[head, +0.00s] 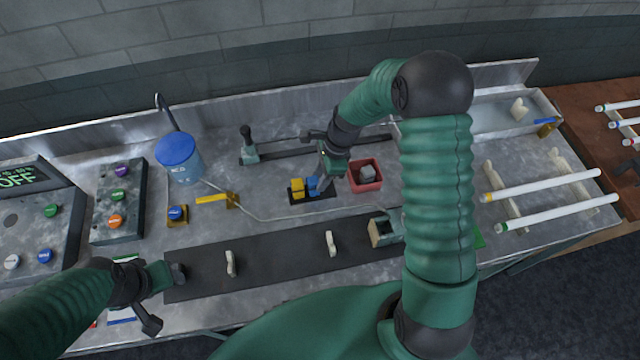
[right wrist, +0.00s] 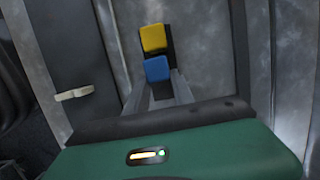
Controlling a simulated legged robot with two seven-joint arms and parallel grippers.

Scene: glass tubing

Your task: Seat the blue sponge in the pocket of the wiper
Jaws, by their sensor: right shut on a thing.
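The blue sponge (head: 313,185) is at the right end of a small black tray (head: 299,201), beside a yellow sponge (head: 297,188). My right gripper (head: 319,180) reaches down over it and is shut on it. In the right wrist view the blue sponge (right wrist: 157,69) is between the two fingertips, with the yellow sponge (right wrist: 153,38) just beyond. A green tool with a pale, box-like open end (head: 381,232), which looks like the wiper, lies on the dark mat's right part, partly hidden by my right arm. My left gripper (head: 177,274) is at the mat's left end; its jaws are unclear.
A red bin (head: 365,176) with a grey block stands just right of the tray. A blue-lidded container (head: 179,157) stands at the left. Two pale upright pegs (head: 230,263) stand on the dark mat (head: 280,258). White tubes (head: 540,185) lie on supports at the right.

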